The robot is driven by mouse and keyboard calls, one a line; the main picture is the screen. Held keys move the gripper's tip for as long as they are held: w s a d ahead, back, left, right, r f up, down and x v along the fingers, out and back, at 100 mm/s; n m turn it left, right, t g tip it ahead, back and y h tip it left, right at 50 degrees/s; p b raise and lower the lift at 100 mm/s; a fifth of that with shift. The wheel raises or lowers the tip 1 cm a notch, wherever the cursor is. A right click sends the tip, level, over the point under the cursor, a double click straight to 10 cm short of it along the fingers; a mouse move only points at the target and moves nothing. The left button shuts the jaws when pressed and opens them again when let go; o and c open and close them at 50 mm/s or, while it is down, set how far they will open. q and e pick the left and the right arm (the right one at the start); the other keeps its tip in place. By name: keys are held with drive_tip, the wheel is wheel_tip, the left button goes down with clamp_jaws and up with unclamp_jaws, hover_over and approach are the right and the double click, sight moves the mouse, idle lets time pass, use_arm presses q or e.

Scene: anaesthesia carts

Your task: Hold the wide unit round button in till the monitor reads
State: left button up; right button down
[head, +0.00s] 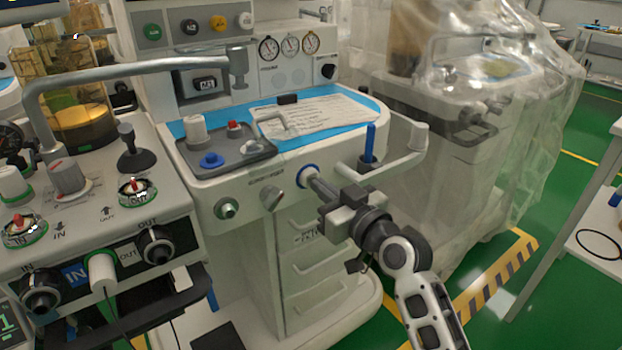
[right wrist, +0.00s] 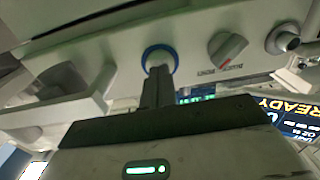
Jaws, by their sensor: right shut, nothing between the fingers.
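The wide unit (head: 240,185) stands in the middle of the head view. Its round button, pale with a blue ring (head: 304,171), is on the front edge, and it also shows in the right wrist view (right wrist: 152,52). My right gripper (head: 316,182) is shut and empty, its fingertips at the button's face. In the right wrist view the fingers (right wrist: 158,80) overlap the button's lower part and appear to touch it; how far it is pressed is hidden. A screen (right wrist: 296,119) at the wrist view's right edge shows yellow "READY" lettering. My left gripper is out of view.
A knob (head: 271,197) and a round port (head: 227,209) sit left of the button. A blue stick (head: 369,140) stands in a holder by the side handle to its right. Another cart (head: 65,215) is at left; a plastic-draped one (head: 470,120) is behind right.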

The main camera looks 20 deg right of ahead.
drive_tip(key=shift+w+a, duration=0.25)
drive_tip(key=shift+w, duration=0.45)
idle(0.5)
drive_tip(key=shift+s, duration=0.1)
idle(1.4)
drive_tip(key=p+v, duration=0.1)
drive_tip(key=v, duration=0.7)
idle(0.3)
